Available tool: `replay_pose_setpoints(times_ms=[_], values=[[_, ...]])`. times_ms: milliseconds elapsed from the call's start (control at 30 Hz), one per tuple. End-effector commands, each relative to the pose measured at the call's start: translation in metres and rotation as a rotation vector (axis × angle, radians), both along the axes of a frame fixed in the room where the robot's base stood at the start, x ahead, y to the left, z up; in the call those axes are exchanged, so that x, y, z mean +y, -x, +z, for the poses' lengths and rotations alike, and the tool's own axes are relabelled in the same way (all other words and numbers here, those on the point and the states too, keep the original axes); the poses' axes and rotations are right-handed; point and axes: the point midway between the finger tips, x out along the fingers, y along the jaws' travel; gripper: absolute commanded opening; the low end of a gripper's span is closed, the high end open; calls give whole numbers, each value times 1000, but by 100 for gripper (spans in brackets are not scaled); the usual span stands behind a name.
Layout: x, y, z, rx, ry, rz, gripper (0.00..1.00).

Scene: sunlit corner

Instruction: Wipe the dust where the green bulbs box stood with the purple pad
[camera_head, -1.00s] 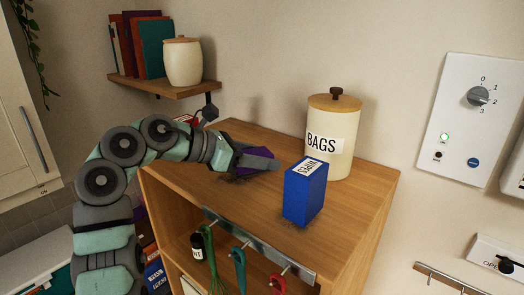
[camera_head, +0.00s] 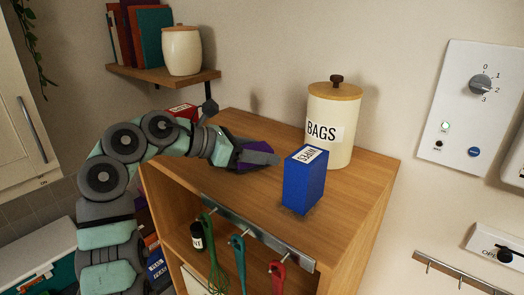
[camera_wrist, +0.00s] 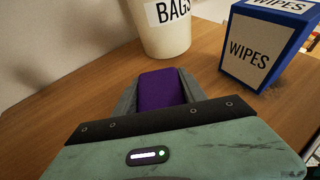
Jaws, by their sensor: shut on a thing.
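My gripper (camera_head: 262,154) is shut on the purple pad (camera_head: 254,159) low over the wooden cabinet top, left of the blue wipes box. The wrist view also shows the pad (camera_wrist: 160,87) between the fingers. I cannot tell whether the pad touches the wood. No clear dust patch shows around the pad now; the wood beneath it is hidden. The green bulbs box is not seen in either view.
The blue wipes box (camera_head: 304,182) stands right of my gripper, with faint specks at its base. The cream bags jar (camera_head: 334,128) stands behind it. A red box (camera_head: 182,110) is partly hidden behind my arm. The cabinet top (camera_head: 245,190) is clear in front.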

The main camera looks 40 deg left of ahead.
Motion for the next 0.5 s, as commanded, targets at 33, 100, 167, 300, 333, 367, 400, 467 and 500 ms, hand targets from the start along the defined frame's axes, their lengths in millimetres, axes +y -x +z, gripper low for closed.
replay_pose_setpoints(times_ms=[33,100,167,300,333,367,400,467,500], values=[[0,0,-1,0,0,0,7],[0,0,-3,0,0,0,7],[0,0,-4,0,0,0,7],[0,0,-7,0,0,0,7],[0,0,-7,0,0,0,7],[0,0,-8,0,0,0,7],[0,0,-9,0,0,0,7],[0,0,-10,0,0,0,7],[0,0,-10,0,0,0,7]])
